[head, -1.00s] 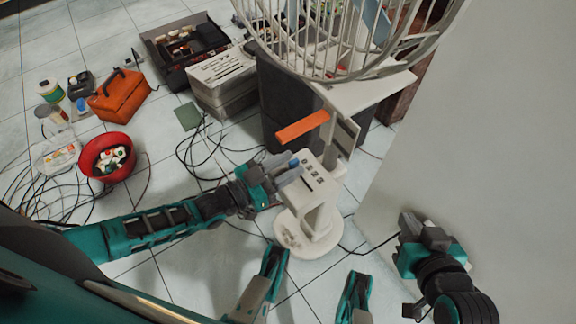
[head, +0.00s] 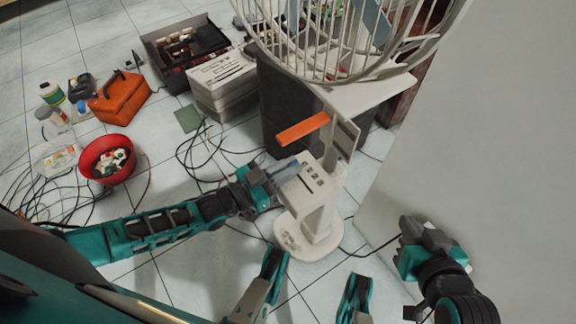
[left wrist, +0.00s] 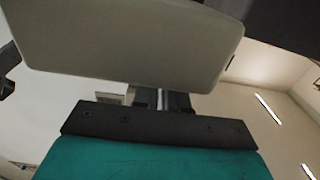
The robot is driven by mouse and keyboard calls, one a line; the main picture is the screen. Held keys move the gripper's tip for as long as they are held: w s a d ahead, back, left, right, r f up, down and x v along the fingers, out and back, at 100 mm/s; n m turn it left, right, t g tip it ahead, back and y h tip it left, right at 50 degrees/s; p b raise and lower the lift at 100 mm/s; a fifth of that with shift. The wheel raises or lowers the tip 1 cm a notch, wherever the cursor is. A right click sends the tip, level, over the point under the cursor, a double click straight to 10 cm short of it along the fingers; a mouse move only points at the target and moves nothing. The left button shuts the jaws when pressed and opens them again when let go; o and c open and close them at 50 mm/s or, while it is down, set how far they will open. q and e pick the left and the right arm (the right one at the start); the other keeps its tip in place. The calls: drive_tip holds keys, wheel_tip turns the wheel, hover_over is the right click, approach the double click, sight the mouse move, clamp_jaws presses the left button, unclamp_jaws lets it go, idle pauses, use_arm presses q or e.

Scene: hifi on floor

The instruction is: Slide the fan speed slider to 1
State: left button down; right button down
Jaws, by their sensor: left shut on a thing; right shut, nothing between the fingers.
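The white pedestal fan stands on the tiled floor, its base (head: 290,245) below and its control box (head: 325,205) halfway up the stand. My left gripper (head: 291,170) is at the upper left edge of the control box, over its panel, with its fingers shut. The fan speed slider itself is hidden at the fingers. Small dark buttons (head: 316,179) show just right of the fingers. In the left wrist view a broad pale surface (left wrist: 130,45) fills the space above the gripper (left wrist: 162,100). My right gripper (head: 410,226) is shut and empty, apart from the fan at the right.
The fan's wire cage (head: 350,45) hangs above. A red bowl (head: 107,158), an orange toolbox (head: 120,97) and loose cables lie at the left. A pale wall (head: 490,130) bounds the right.

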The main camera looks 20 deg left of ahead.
drive_tip(key=shift+s+f, duration=0.1)
drive_tip(key=shift+s, duration=0.05)
use_arm(q)
drive_tip(key=shift+d+r, duration=0.1)
drive_tip(key=shift+r, duration=0.05)
use_arm(e)
drive_tip(key=shift+w+r, duration=0.25)
idle(0.4)
use_arm(q)
drive_tip(key=shift+s+d+p, duration=0.2)
drive_tip(key=shift+d+p, duration=0.1)
drive_tip(key=shift+s+d+r, duration=0.1)
drive_tip(key=shift+s+d, duration=0.2)
drive_tip(key=shift+d, duration=0.2)
drive_tip(key=c, duration=1.2)
unclamp_jaws()
drive_tip(key=shift+o, duration=0.2)
drive_tip(key=shift+f, duration=0.2)
use_arm(e)
drive_tip(key=shift+s+d+f, duration=0.1)
drive_tip(key=shift+s+d, duration=0.05)
drive_tip(key=shift+s, duration=0.15)
use_arm(q)
drive_tip(key=shift+s+a, duration=0.2)
